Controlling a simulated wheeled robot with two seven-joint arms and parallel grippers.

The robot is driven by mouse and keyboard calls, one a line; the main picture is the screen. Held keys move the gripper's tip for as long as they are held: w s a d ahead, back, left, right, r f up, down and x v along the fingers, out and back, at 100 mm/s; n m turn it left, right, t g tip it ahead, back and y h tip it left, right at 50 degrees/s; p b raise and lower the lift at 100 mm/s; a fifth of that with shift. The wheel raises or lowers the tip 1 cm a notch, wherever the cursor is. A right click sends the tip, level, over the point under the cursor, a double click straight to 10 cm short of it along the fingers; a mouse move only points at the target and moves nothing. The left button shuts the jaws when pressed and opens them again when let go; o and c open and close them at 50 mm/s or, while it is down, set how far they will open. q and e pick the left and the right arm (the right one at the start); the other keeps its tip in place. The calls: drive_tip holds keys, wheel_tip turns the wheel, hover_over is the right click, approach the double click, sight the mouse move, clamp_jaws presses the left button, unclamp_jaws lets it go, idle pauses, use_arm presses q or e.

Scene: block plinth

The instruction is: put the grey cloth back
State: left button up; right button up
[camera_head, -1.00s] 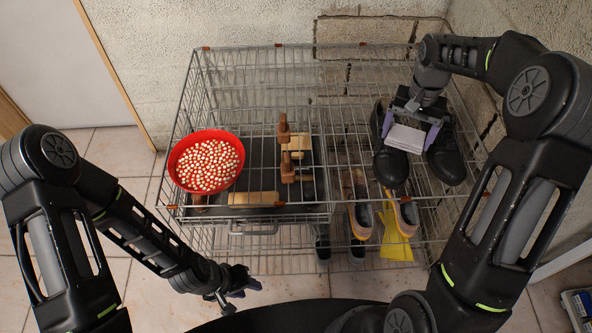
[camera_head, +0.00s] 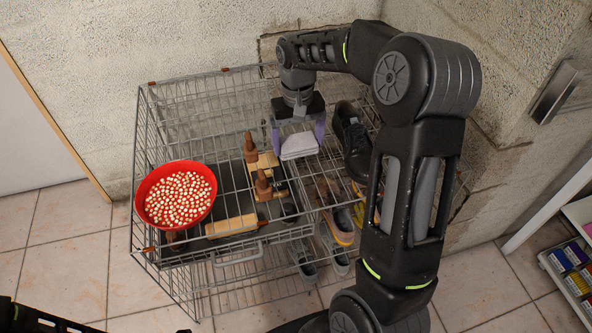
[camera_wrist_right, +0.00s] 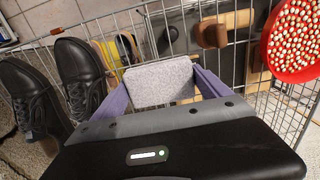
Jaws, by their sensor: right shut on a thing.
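The grey cloth (camera_head: 299,145) is a small, pale folded pad. My right gripper (camera_head: 299,136) is shut on it, with a purple finger at each side, and holds it over the middle of the wire rack (camera_head: 205,85). In the right wrist view the cloth (camera_wrist_right: 160,83) sits flat between the purple fingers. I cannot tell whether it touches the wires. My left gripper is out of the head view; only part of my left arm shows at the bottom left corner.
A red bowl (camera_head: 150,215) of red-and-white pieces stands on the rack's left. Wooden-handled brushes (camera_head: 260,160) lie left of the cloth. A black shoe (camera_head: 353,138) is to its right. More shoes (camera_head: 337,225) are lower down. A wall stands behind.

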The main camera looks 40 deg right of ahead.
hover_over(298, 174)
wheel_tip(298, 174, down, 6)
drive_tip(key=shift+r, duration=0.25)
drive_tip(key=shift+f, duration=0.1)
drive_tip(key=shift+f, duration=1.75)
drive_tip(key=shift+f, duration=0.2)
drive_tip(key=o, duration=1.1)
drive_tip(key=shift+r, duration=0.15)
wheel_tip(298, 174, up, 12)
drive_tip(key=shift+w+d+r, duration=0.1)
drive_tip(key=shift+w, duration=0.05)
